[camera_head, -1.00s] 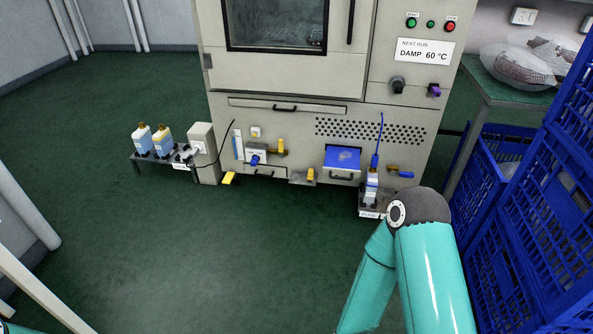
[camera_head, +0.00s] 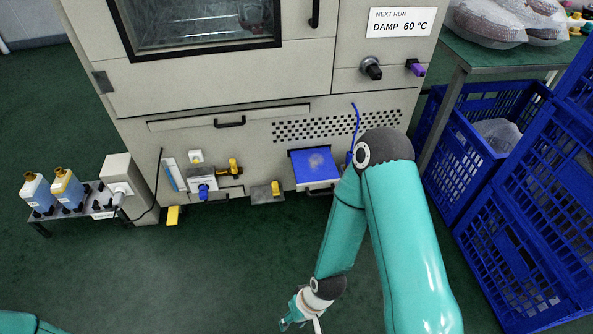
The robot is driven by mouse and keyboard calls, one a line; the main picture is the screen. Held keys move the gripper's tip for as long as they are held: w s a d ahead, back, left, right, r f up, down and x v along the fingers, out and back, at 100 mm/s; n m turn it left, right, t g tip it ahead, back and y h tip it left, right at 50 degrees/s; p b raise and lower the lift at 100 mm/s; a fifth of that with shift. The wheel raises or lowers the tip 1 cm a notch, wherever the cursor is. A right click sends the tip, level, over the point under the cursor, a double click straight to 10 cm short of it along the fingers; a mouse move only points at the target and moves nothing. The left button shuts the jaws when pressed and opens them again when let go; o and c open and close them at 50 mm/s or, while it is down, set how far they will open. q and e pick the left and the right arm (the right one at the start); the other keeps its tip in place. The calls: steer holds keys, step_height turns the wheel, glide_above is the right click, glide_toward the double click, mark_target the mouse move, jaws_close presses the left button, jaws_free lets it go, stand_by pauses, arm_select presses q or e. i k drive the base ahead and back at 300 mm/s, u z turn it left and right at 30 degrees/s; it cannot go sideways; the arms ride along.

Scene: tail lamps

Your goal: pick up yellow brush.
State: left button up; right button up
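I cannot tell for sure which thing is the yellow brush. A small yellow piece (camera_head: 173,215) sits low by the machine's front left foot. Another yellow piece (camera_head: 276,188) is on a small grey plate at the machine's base, and a yellow handle-like part (camera_head: 233,166) is on the machine's lower front. My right gripper (camera_head: 289,323) is at the bottom edge, small and partly cut off, apart from these yellow pieces. Its fingers are too unclear to tell open from shut. Of my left arm only a teal link shows at the bottom left; its gripper is out of view.
The grey machine (camera_head: 200,95) fills the back, with a blue flap (camera_head: 316,168) low on its front. A low rack (camera_head: 100,206) with two bottles stands at left. Blue crates (camera_head: 520,240) and a green table (camera_head: 500,56) stand at right. The green floor (camera_head: 190,275) in front is clear.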

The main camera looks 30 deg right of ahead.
mark_target(275, 189)
steer(key=z, duration=0.45)
steer(key=i, duration=1.05)
steer(key=z, duration=1.05)
steer(key=i, duration=0.2)
steer(key=z, duration=0.05)
steer(key=k, duration=0.8)
steer(key=z, duration=0.2)
steer(key=i, duration=0.85)
steer(key=u, duration=0.1)
